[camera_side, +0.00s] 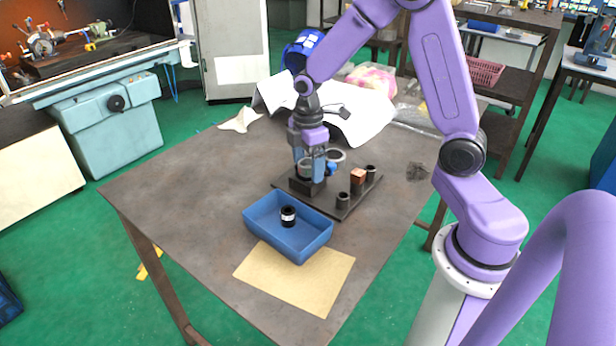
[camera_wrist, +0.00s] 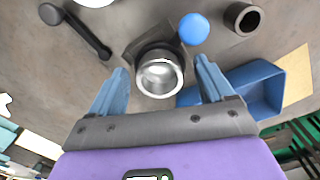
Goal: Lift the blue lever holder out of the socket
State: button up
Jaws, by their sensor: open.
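A round blue knob (camera_wrist: 193,28) sits beside the ring; the blue knob (camera_side: 332,168) also shows right of the fingers in the side view. The socket block (camera_side: 304,186) stands on a dark base plate (camera_side: 338,212). My gripper (camera_side: 310,170) is low over the block, its fingers partly hiding the holder. In the wrist view my gripper (camera_wrist: 160,64) is open, with one blue finger either side of the ring. Finger contact cannot be told.
A blue tray (camera_side: 262,232) holding a black cylinder (camera_side: 288,216) stands in front, beside a yellow sheet (camera_side: 300,280). A black lever (camera_wrist: 82,34) lies left of the socket. The table's left is clear.

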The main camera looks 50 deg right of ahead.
jog(key=shift+f, duration=0.45)
jog(key=c, duration=1.4)
jog(key=shift+r, duration=0.1)
jog(key=shift+c, duration=0.2)
